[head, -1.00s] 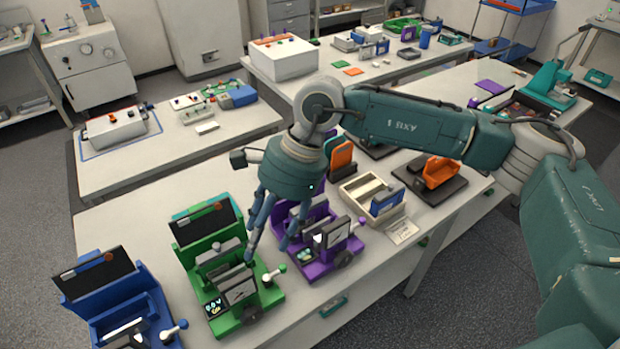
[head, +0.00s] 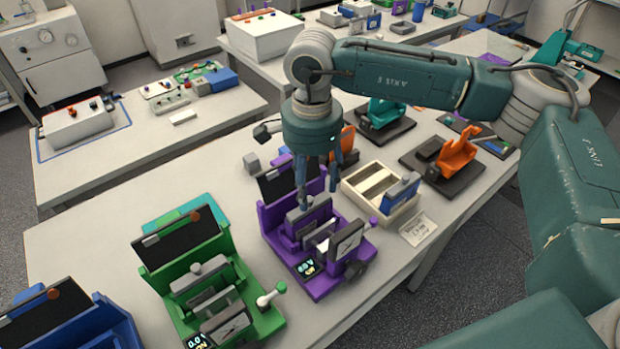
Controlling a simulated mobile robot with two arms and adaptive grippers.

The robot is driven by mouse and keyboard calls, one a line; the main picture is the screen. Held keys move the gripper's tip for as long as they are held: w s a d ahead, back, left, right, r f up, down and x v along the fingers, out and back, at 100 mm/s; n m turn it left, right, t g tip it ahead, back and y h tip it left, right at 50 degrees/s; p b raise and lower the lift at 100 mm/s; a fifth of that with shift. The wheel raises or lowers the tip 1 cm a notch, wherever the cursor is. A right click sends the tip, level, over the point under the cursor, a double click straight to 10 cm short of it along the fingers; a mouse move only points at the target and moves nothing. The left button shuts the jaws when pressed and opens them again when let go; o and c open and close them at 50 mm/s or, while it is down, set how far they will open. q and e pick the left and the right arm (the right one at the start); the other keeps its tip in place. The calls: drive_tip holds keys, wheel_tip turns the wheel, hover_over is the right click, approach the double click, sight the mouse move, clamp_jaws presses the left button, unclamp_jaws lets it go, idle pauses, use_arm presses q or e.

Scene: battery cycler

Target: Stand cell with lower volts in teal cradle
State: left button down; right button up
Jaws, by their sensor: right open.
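The teal cradle (head: 383,113) stands on a dark base at the back of the near bench, behind my right arm. A purple cycler (head: 268,228) stands at mid-bench, a green cycler (head: 172,305) to its left, and a blue cycler (head: 80,328) is cut off at lower left. The purple and green cyclers have small lit displays; I cannot read the volts surely. A pale piece lies in the purple cycler, partly hidden. My right gripper (head: 318,195) points down, open, over the purple cycler's back part. My left gripper is not in view.
A cream tray (head: 352,190) holding a blue block (head: 400,192) stands right of the purple cycler, with a printed card (head: 417,228) in front. An orange cradle (head: 457,157) on a dark base is at the right.

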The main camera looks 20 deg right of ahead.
sight(312, 201)
wheel_tip(312, 201, down, 4)
drive_tip(key=shift+s+f+p, duration=0.1)
drive_tip(key=shift+f+p, duration=0.05)
drive_tip(key=shift+p, duration=0.75)
wheel_tip(312, 201, down, 5)
drive_tip(key=shift+r+p, duration=0.2)
drive_tip(key=shift+p, duration=0.5)
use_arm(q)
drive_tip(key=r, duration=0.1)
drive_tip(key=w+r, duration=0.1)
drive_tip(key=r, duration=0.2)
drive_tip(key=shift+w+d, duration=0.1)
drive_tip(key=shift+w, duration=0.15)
use_arm(e)
drive_tip(key=shift+f, duration=0.3)
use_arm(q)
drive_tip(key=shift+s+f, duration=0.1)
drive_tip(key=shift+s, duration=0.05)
